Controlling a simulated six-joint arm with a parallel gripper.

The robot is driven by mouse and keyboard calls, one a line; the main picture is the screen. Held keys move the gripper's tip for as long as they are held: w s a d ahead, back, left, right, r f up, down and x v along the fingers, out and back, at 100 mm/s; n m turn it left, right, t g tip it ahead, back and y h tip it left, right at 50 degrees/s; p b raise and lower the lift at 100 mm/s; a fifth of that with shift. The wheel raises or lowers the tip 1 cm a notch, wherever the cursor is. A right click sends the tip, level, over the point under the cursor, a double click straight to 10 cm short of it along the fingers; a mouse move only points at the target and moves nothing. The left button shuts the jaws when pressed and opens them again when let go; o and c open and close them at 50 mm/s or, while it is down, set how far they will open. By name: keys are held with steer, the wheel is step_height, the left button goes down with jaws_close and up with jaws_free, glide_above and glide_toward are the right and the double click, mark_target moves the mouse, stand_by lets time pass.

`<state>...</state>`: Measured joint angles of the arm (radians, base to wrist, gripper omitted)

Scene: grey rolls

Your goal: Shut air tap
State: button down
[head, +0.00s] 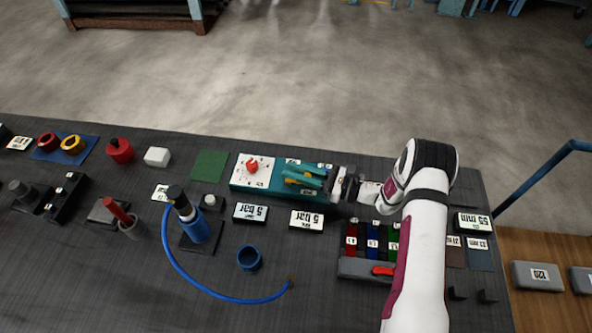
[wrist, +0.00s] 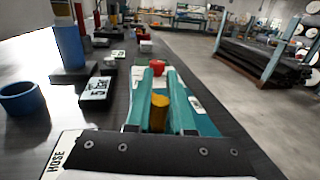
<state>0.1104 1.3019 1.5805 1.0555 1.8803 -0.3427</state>
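A teal box (head: 240,184) stands near the back edge of the bench. A white dial plate with a red knob (head: 252,166) is on its left part. The red knob also shows in the wrist view (wrist: 157,66), beyond my fingertips. A yellow handle (wrist: 159,112) stands on the box's right part. My gripper (head: 302,176) is over that part, with its green fingers pointing left. In the wrist view my fingers (wrist: 161,80) are apart, one on each side of the yellow handle. I cannot tell whether they touch it. The handle's base is hidden.
Two "5 bar" display blocks (head: 251,212) (head: 307,220) lie in front of the box. A blue cylinder (head: 195,228) with a hose (head: 215,294) and a blue cup (head: 249,258) stand to the left. A rack of coloured slots (head: 368,268) is under my arm. Bare bench lies front left.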

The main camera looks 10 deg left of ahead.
steer(key=shift+w+n+g, duration=0.1)
steer(key=shift+n+g, duration=0.6)
steer(key=shift+g, duration=0.4)
steer(key=c, duration=0.8)
jaws_free()
steer(key=d, duration=1)
steer(key=s+d, duration=0.1)
steer(key=d, duration=0.4)
steer(key=shift+d, duration=0.35)
